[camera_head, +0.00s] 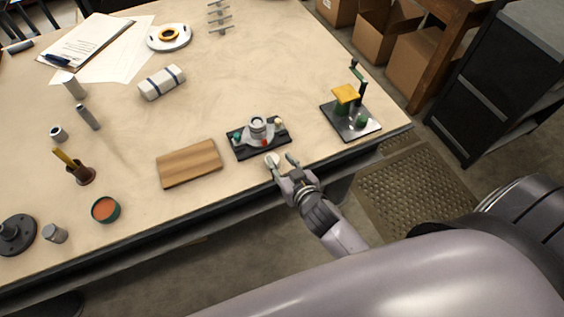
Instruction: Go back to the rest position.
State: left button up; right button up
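My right gripper (282,160) is at the table's front edge, just in front of a small device on a black base plate (243,152). Its two fingers are spread apart and I see nothing held between them. The device has a grey round-topped housing (258,130), with small red, teal and pale parts around it. A small gap seems to lie between my fingertips and the base plate, though contact is hard to rule out. My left gripper is not in view.
A wooden board (189,163) lies left of the device; a green-and-yellow press (348,115) stands right. The table (270,70) is mostly clear behind. Cardboard boxes (419,60) and a dark cabinet (490,80) stand beyond the right edge.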

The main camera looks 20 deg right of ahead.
dwell(0.5)
jog(key=s+f+g+b, duration=0.15)
jog(key=s+f, duration=0.25)
jog(key=f, duration=0.5)
jog(key=s+d+f+n+g, duration=0.15)
jog(key=s+f, duration=0.25)
jog(key=f, duration=0.5)
jog(key=s+f+g+b, duration=0.1)
jog(key=s+f+g, duration=0.25)
jog(key=f, duration=0.45)
jog(key=s+d+f+g+b, duration=0.1)
jog(key=s+d+f+g, duration=0.1)
jog(key=s+f, duration=0.7)
jog(key=s+d+f+g+b, duration=0.2)
jog(key=s+f+g, duration=0.2)
jog(key=s+f, duration=0.6)
jog(key=s, duration=0.8)
jog(key=shift+d, duration=0.15)
jog(key=shift+n, duration=0.25)
jog(key=shift+w, duration=0.1)
